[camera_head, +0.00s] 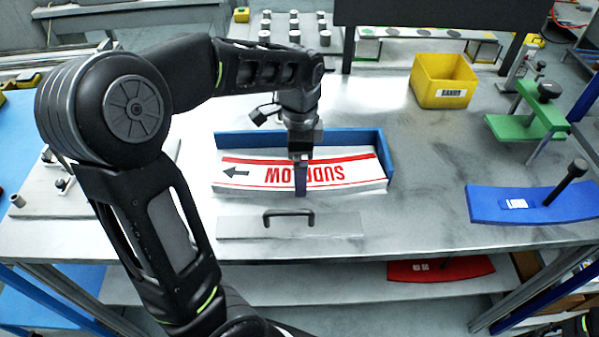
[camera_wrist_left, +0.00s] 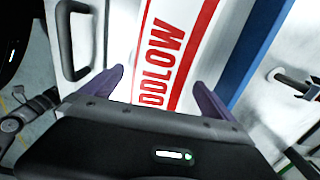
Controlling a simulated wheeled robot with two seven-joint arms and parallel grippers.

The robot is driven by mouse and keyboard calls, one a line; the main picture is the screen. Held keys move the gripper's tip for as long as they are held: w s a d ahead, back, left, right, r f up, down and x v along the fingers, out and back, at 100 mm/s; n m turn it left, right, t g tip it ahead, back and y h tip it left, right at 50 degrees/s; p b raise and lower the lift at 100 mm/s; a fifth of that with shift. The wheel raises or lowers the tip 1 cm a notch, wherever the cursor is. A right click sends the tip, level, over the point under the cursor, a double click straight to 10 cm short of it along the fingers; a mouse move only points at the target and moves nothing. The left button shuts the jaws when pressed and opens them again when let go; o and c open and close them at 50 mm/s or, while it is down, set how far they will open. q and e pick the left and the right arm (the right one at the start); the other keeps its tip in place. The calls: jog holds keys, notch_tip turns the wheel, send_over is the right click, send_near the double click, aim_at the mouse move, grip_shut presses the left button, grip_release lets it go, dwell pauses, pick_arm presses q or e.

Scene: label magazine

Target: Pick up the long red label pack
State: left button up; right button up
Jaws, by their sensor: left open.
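The long label pack (camera_head: 345,175) is white with red edge stripes, red lettering that reads upside down and a black arrow. It lies in a blue magazine (camera_head: 350,138) with a back wall and a right end wall. My left gripper (camera_head: 301,178) points down at the middle of the pack. In the left wrist view the pack (camera_wrist_left: 178,42) runs between the two spread purple fingers (camera_wrist_left: 163,92), one on each side of its width. The jaws are open. Whether the fingertips touch the pack cannot be told. My right gripper is not in view.
A grey plate with a black handle (camera_head: 288,215) lies in front of the magazine. A yellow bin (camera_head: 443,82) stands at the back right. A green fixture (camera_head: 525,122) and a blue curved part (camera_head: 530,205) are at the right. A red part (camera_head: 440,269) lies on the lower shelf.

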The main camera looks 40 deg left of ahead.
pick_arm(q)
jog(key=shift+f, duration=0.95)
jog(key=c, duration=1.9)
jog(key=shift+a+r, duration=0.1)
jog(key=shift+r, duration=0.05)
jog(key=shift+s+a+r, duration=0.2)
jog(key=shift+a+r, duration=0.1)
jog(key=shift+r, duration=0.05)
jog(key=s+a+r, duration=0.2)
jog(key=a, duration=0.1)
jog(key=s+a+r+b, duration=0.1)
jog(key=s+a+r, duration=0.1)
jog(key=s+a, duration=0.1)
jog(key=s+a+r+b, duration=0.1)
jog(key=s+a+r, duration=0.2)
jog(key=a, duration=0.1)
jog(key=shift+a, duration=0.25)
jog(key=shift+d, duration=0.1)
